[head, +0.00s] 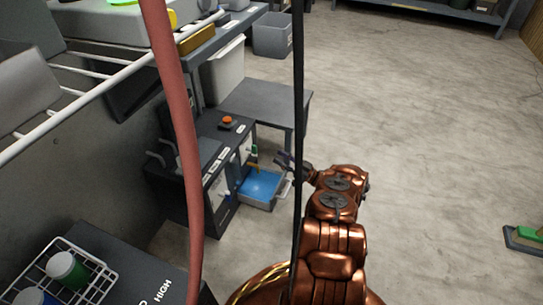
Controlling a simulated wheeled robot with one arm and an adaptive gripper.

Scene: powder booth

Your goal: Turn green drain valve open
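A small green valve handle (254,150) shows on the front of a dark cabinet (228,190), above a brass-coloured spout. It is small in the head view, and its exact angle is hard to tell. My gripper (284,160) is to the right of the valve at about the same height in the picture, with a visible gap between them. Its fingers point left toward the cabinet front. They are small and dark, so I cannot tell whether they are open or shut. No object shows in them.
A tray with a blue inside (262,184) stands below the valve. An orange button (228,120) is on the cabinet top. A grey table (270,100) stands behind. A red hose (178,110) and a black cable (298,80) cross the view. Floor at right is mostly clear.

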